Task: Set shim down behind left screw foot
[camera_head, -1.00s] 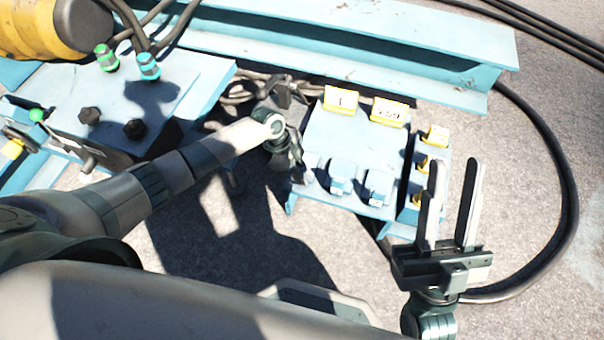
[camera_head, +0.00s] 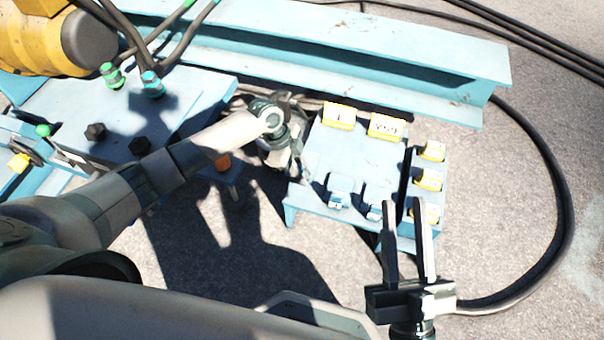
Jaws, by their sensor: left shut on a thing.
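My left gripper (camera_head: 297,165) points down beside the left edge of the blue stand. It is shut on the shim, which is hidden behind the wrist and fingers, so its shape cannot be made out. An orange part (camera_head: 223,162) shows just past my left forearm, on the small blue ledge of the machine frame. I cannot tell whether it is the left screw foot. My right gripper (camera_head: 405,203) is open and empty, its two fingers apart in front of the stand's right part.
The blue stand (camera_head: 360,158) carries yellow number plates (camera_head: 338,115), small blue blocks (camera_head: 338,190) and yellow-topped blocks (camera_head: 428,178). A blue beam (camera_head: 330,30) lies behind. Black bolts (camera_head: 95,131) stand on the blue plate at left. A thick cable (camera_head: 566,190) curves at right over open ground.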

